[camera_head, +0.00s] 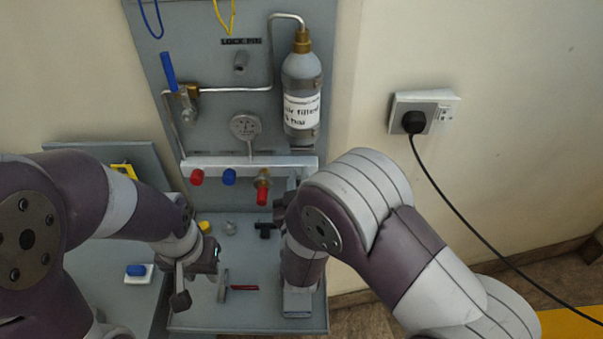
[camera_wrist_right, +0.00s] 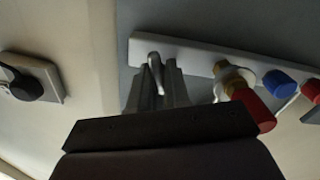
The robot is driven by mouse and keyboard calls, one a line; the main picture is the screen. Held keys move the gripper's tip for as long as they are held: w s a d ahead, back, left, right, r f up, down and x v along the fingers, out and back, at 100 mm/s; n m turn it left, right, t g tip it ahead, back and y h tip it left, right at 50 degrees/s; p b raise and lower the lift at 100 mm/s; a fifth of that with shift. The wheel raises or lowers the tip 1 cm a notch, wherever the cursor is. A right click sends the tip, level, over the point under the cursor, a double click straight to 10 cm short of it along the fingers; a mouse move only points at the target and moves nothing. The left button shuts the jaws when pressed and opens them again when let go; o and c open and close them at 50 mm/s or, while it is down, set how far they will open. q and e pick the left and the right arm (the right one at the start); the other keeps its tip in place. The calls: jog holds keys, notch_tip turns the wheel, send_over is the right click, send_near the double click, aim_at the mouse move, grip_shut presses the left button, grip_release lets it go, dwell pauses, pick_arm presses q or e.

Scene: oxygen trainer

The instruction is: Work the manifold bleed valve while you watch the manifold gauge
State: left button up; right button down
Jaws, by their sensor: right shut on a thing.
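The manifold (camera_head: 225,163) is a pale bar across the grey panel, also in the right wrist view (camera_wrist_right: 195,58). The round manifold gauge (camera_head: 245,126) stands above it; its needle is too small to read. The bleed valve's small metal handle (camera_wrist_right: 156,68) is at the manifold's end in the right wrist view, between my fingers. My right gripper (camera_wrist_right: 158,88) is shut on this handle; in the head view the gripper (camera_head: 291,187) is at the manifold's right end and hides the handle. My left gripper (camera_head: 199,280) is open and empty above the lower shelf.
Red (camera_head: 197,177) and blue (camera_head: 229,177) knobs and a brass valve with a red knob (camera_head: 262,194) hang below the manifold. A grey bottle (camera_head: 301,85) stands above right. A red-handled tool (camera_head: 243,288) and black fitting (camera_head: 265,229) lie on the shelf.

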jog(key=shift+n, duration=0.4)
jog(key=c, duration=1.2)
grip_release()
jog(key=s+b, duration=0.1)
jog(key=s, duration=1.1)
jog(key=shift+s, duration=0.35)
